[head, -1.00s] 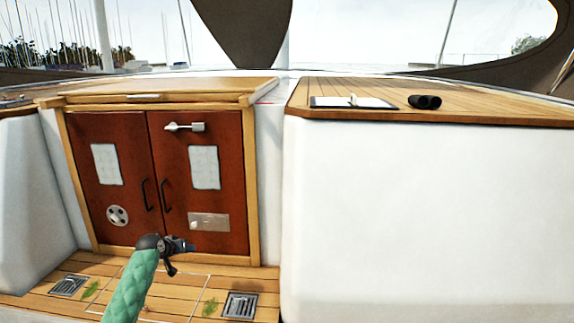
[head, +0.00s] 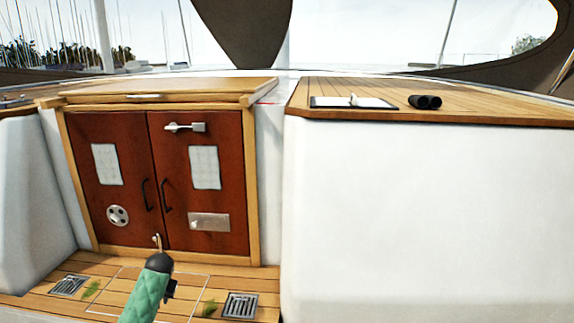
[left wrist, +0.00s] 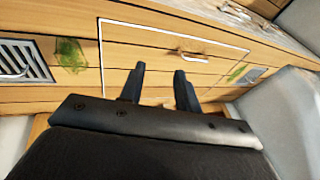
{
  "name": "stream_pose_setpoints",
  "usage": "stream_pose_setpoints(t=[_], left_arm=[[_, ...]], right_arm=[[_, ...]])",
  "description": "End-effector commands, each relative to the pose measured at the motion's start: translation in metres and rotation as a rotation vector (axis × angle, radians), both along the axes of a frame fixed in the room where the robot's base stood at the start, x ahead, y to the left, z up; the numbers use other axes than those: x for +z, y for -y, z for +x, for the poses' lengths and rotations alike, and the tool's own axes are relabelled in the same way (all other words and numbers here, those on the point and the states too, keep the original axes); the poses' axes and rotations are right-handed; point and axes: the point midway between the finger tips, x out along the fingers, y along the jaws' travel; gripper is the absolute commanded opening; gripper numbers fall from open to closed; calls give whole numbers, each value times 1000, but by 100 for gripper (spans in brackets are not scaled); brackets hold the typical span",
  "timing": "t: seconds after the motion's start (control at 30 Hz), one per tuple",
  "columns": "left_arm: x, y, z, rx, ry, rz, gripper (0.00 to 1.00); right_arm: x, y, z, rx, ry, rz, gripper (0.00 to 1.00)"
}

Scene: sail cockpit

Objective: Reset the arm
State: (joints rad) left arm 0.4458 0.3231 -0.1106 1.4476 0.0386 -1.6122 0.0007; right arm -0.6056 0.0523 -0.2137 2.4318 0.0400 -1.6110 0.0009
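My left arm, in a green padded sleeve, comes up from the bottom of the head view. Its dark wrist end (head: 160,263) is over the wooden cockpit floor, in front of the cabin doors. The fingers of my left gripper (left wrist: 159,70) show in the left wrist view. They stand apart with nothing between them, above the floor hatch outline. In the head view the fingers are mostly hidden behind the wrist. My right gripper is in neither view.
Two red-brown cabin doors (head: 160,180) are shut. Floor drains (head: 240,305) and green weed patches lie around the hatch (left wrist: 185,40). A white cockpit wall (head: 430,210) stands at right, its wooden top carrying a clipboard (head: 375,102) and black binoculars (head: 425,101). A white side wall (head: 30,210) stands left.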

Motion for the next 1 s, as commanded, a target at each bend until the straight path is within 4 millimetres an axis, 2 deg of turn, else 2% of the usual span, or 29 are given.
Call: stream_pose_setpoints(t=[0.17, 0.27, 0.5, 0.73, 1.0], left_arm=[[-32, 35, -37, -40, -14, -17, 33], [-51, 60, -67, -70, -22, -31, 33], [-91, 122, -150, -137, -42, -80, 33], [-112, 174, -235, -186, -58, -138, 33], [-117, 226, -333, -226, -73, -214, 33]], right_arm=[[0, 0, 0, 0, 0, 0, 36], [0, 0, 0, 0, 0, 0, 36], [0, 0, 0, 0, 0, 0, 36], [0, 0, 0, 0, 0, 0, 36], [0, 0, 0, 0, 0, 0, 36]])
